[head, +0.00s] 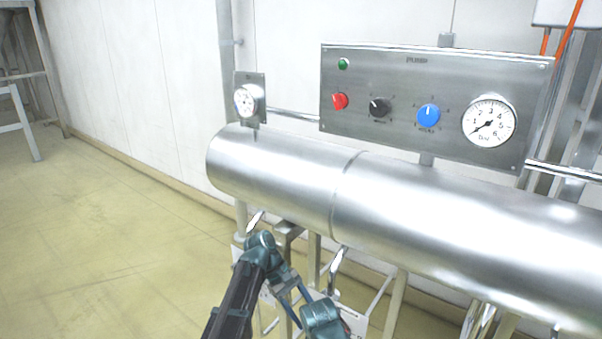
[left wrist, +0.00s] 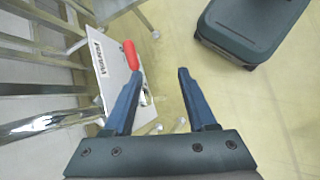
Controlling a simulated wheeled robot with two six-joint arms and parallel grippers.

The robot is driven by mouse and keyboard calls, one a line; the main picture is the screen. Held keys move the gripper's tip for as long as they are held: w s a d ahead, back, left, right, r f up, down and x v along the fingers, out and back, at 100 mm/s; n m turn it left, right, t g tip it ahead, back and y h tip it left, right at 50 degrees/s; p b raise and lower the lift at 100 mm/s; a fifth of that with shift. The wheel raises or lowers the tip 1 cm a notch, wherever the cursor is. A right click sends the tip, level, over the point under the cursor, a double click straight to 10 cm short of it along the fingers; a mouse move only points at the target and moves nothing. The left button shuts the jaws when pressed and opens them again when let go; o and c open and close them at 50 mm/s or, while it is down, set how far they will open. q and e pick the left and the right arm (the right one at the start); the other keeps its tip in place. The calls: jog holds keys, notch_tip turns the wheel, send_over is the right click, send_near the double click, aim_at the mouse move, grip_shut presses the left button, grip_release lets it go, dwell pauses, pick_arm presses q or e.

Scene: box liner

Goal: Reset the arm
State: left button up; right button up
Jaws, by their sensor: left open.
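My left arm comes in from the bottom of the head view and bends at a dark teal joint. My left gripper (head: 299,302) is low in front of the steel cylinder, partly hidden among my own links. In the left wrist view the left gripper (left wrist: 156,76) shows two dark blue fingers spread apart with nothing between them. A red handle (left wrist: 131,55) shows by the left fingertip, against a white labelled plate (left wrist: 112,72); I cannot tell its distance from the finger. My right gripper is not in view.
The large steel cylinder (head: 290,180) runs across the middle and right. Behind it are a control panel (head: 360,125) with knobs and a gauge (head: 488,122), and a small gauge (head: 246,100). Metal rails (left wrist: 40,125) lie left of the gripper. Open floor (head: 110,230) is at left.

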pick_arm(q)
jog(key=s+a+m+t+y+p, duration=0.1)
jog(key=s+a+m+y, duration=0.2)
jog(key=s, duration=0.5)
jog(key=s+a+m+t+y+p, duration=0.2)
jog(key=s+a+m+y, duration=0.2)
jog(key=s+m, duration=0.4)
jog(key=shift+r+y+p, duration=0.25)
jog(key=shift+y+p, duration=0.05)
jog(key=shift+y, duration=0.1)
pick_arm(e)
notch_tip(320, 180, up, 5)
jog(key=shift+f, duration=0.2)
